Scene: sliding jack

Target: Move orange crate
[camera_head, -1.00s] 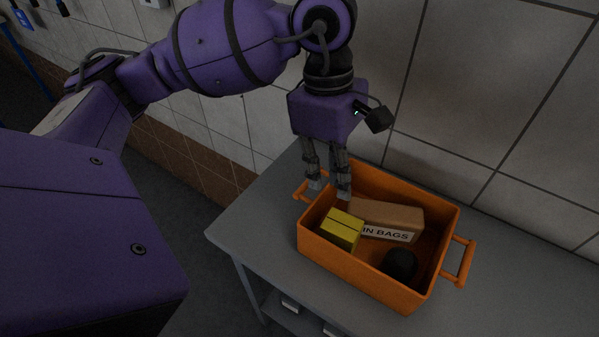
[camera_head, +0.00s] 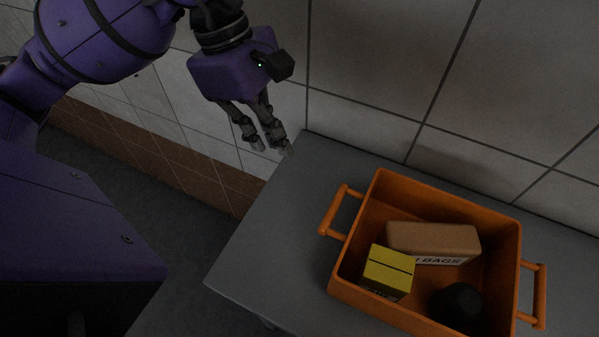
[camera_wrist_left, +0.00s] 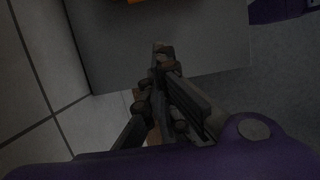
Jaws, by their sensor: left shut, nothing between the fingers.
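The orange crate (camera_head: 366,217) stands on the grey table (camera_head: 275,235), toward the right in the head view. It has a bar handle at its left end and another at its right end. It holds a brown box (camera_head: 432,238) with a label reading "BAGS", a yellow box (camera_head: 388,270) and a dark round object (camera_head: 457,305). My left gripper (camera_head: 272,148) is shut and empty, up and left of the crate, near the table's back left corner and apart from the left handle. The left wrist view shows its fingers (camera_wrist_left: 163,52) together, with a sliver of orange at the top edge.
A tiled wall (camera_head: 380,75) runs close behind the table. The table top left of the crate is bare. Beyond the table's left edge is open dark floor (camera_head: 190,235).

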